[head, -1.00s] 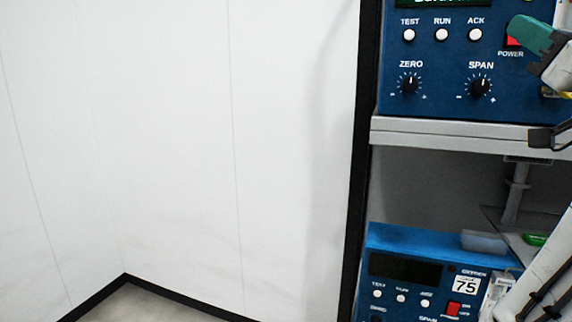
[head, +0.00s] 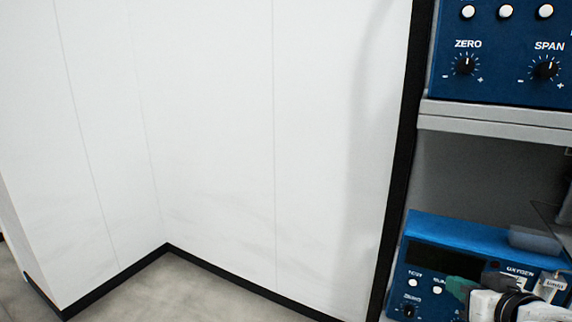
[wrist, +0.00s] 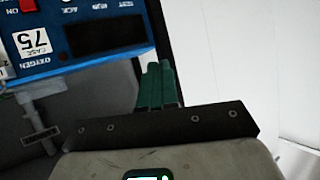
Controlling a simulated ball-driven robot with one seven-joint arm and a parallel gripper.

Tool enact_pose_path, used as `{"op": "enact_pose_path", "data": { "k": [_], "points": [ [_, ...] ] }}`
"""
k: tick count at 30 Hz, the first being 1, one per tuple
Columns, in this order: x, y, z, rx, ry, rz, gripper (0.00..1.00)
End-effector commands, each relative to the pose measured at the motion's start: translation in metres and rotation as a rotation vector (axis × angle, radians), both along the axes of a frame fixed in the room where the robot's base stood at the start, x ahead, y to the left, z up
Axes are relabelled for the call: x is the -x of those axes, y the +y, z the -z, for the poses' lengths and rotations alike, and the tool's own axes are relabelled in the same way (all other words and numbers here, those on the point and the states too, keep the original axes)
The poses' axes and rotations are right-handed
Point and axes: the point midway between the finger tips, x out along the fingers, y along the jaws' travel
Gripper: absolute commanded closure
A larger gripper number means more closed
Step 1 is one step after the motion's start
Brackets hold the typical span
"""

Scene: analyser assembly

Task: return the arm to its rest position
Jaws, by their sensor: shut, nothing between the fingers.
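My gripper (head: 457,285) has green fingers and shows at the lower right of the head view, in front of the lower blue analyser (head: 470,238). White parts of my arm run off to the right edge behind it. In the wrist view the green fingers of my gripper (wrist: 158,85) are together and hold nothing. The blue analyser panel (wrist: 88,62), with a "CASE 75" label, appears upside down there, beyond the fingers on the left. Whether the fingers touch anything is not clear, but no contact shows.
A grey shelf (head: 490,124) carries the upper blue analyser (head: 500,80) with ZERO and SPAN knobs. A black post (head: 402,170) edges the rack. White wall panels (head: 220,130) and grey floor (head: 180,290) to the left are clear.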

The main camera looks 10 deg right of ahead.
Motion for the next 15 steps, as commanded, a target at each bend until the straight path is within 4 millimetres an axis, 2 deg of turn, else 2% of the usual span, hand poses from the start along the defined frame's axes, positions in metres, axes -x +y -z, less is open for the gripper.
{"op": "enact_pose_path", "data": {
  "k": [1,5,6,8,12,15],
  "points": [
    [0.014,0.009,0.035,-0.005,0.086,-0.007,1.0],
    [0.057,0.027,0.112,-0.013,0.291,-0.018,1.0],
    [0.073,0.034,0.134,-0.014,0.355,-0.022,1.0],
    [0.099,0.042,0.166,-0.013,0.452,-0.028,1.0],
    [0.17,0.058,0.228,-0.004,0.676,-0.039,1.0],
    [0.219,0.066,0.26,0.006,0.817,-0.045,1.0]
  ]
}}
